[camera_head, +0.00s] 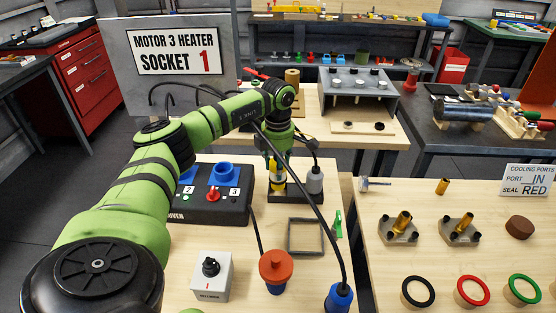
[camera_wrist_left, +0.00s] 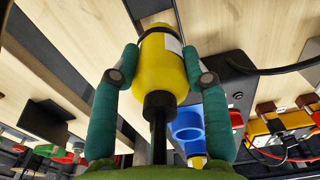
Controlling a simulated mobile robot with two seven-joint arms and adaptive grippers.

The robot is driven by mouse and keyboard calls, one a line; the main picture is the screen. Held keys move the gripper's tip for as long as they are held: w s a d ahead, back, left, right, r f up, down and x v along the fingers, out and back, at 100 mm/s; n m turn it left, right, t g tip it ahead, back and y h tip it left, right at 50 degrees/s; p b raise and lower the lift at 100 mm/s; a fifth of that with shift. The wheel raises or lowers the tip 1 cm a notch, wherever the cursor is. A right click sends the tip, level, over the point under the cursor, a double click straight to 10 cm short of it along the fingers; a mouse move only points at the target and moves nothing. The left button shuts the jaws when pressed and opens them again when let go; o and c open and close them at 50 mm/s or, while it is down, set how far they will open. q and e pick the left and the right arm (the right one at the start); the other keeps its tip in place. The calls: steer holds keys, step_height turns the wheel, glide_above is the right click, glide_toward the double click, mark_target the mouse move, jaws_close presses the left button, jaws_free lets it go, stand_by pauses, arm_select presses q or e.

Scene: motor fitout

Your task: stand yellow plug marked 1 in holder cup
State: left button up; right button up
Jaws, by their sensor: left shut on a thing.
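The yellow plug (camera_head: 273,174) is upright or nearly so in my left gripper (camera_head: 276,160), over the left part of a black holder (camera_head: 290,192). In the left wrist view, the plug (camera_wrist_left: 160,68) is between the two green fingers of my left gripper (camera_wrist_left: 159,50), with its black cable end toward the wrist. A pale label shows on its side, but its number cannot be read. The arm and fingers hide much of the plug and the holder cup; I cannot tell whether the plug touches the holder. My right gripper is not in view.
The dark control box (camera_head: 207,207) with blue sockets (camera_head: 224,174) is to the left. An orange-red plug (camera_head: 276,266), a blue plug (camera_head: 340,298) and an empty square frame (camera_head: 306,236) are in front.

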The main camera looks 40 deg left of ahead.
arm_select(q)
steer(key=shift+f+b, duration=1.25)
steer(key=shift+f, duration=0.8)
steer(key=o, duration=1.3)
step_height(320, 180, up, 12)
steer(key=shift+r, duration=0.1)
